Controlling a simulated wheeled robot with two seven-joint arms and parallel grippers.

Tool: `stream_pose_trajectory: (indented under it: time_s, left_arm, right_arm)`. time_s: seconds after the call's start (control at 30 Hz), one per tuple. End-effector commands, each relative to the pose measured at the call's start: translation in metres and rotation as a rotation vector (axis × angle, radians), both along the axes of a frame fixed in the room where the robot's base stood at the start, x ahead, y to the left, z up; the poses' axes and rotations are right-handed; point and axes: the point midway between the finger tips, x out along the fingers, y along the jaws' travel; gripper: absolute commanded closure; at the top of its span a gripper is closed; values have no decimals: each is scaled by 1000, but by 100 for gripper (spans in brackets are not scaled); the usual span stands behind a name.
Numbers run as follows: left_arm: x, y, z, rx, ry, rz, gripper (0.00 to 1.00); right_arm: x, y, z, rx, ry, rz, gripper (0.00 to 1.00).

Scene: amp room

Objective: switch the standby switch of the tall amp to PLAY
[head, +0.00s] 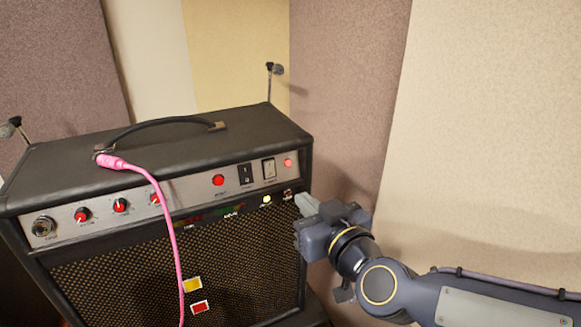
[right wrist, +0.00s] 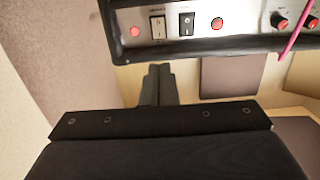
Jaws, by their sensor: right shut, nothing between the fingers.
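The tall amp (head: 150,195) is black, with a silver control panel along its upper front. Near the panel's right end are a black rocker switch (head: 245,174) and a pale rocker switch (head: 269,169). The small labels are too blurred to read surely. Both rockers also show in the right wrist view, the pale one (right wrist: 157,27) and the black one (right wrist: 187,24). My right gripper (head: 303,207) is shut and empty at the amp's right front edge, lower than the rockers. Its fingertips (right wrist: 159,68) appear apart from both rockers. My left gripper is out of view.
A red light (head: 288,162) sits right of the pale rocker, and a red round part (head: 218,180) left of the black one. A pink cable (head: 165,205) hangs down the amp's front. Red knobs (head: 120,206) sit farther left. Padded wall panels (head: 345,100) stand behind and right.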

Motion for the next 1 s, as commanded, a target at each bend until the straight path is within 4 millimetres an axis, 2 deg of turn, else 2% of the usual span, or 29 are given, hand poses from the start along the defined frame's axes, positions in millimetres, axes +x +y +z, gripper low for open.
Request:
stream_pose_trajectory:
  time_s: [0.4,0.53,0.67,1.0]
  left_arm:
    - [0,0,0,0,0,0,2]
    - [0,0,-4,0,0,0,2]
    - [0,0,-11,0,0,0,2]
    - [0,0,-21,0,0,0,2]
  right_arm:
    - [2,2,1,-7,-14,-8,100]
    - [10,5,0,-7,-14,-9,100]
    - [29,14,-4,-11,-13,-9,100]
    - [96,41,-9,-10,-13,-9,100]
